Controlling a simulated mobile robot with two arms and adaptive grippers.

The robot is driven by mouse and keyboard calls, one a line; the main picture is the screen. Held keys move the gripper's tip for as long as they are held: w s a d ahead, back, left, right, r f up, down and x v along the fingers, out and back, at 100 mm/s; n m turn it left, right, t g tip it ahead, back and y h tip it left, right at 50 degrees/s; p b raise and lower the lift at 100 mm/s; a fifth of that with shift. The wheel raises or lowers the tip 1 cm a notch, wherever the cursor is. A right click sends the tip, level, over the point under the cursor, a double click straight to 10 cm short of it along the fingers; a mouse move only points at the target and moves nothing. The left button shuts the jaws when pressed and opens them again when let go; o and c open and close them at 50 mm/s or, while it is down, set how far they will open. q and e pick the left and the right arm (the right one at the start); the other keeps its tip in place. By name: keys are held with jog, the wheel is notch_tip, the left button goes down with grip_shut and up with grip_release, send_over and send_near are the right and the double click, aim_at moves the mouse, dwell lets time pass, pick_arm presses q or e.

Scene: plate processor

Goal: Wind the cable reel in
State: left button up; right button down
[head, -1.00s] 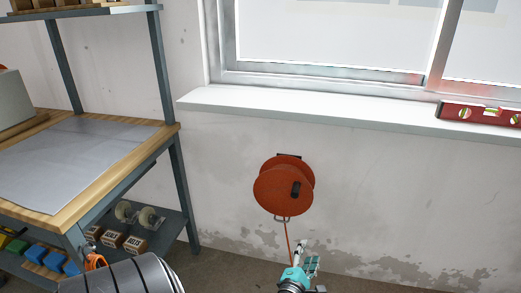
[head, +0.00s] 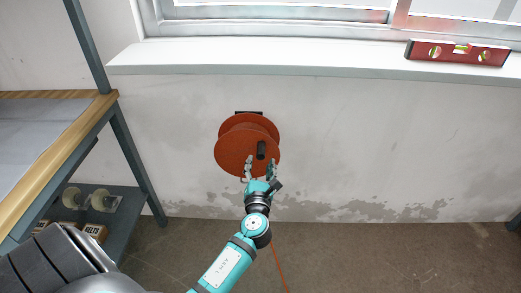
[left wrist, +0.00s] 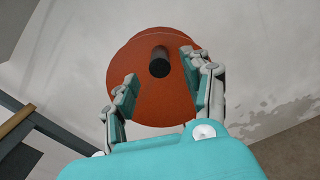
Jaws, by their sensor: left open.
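An orange-red cable reel (head: 235,150) is mounted on the wall below the window sill. A black crank handle (head: 261,150) sticks out of its front disc. An orange cable (head: 278,262) runs from below the reel over the floor. My left gripper (head: 259,170) is open in front of the lower part of the reel, just under the handle. In the left wrist view, the handle (left wrist: 160,62) shows beyond and between the spread fingertips (left wrist: 158,80), against the reel disc (left wrist: 150,100). Whether the fingers touch anything I cannot tell. My right gripper is not in view.
A workbench (head: 100,105) with a lower shelf (head: 125,210) stands at the left. The window sill (head: 270,65) juts out above the reel, with a red spirit level (head: 457,52) on it. The floor (head: 400,255) at the right is clear.

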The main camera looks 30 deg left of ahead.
aim_at(261, 149)
pick_arm(q)
jog(key=x, duration=0.6)
jog(key=shift+w+b, duration=0.1)
jog(key=shift+b, duration=0.3)
jog(key=shift+w+a, duration=0.4)
jog(key=shift+w, duration=0.15)
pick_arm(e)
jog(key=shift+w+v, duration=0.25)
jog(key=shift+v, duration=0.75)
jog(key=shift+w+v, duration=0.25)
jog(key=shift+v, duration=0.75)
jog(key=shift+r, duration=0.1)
pick_arm(q)
grip_shut()
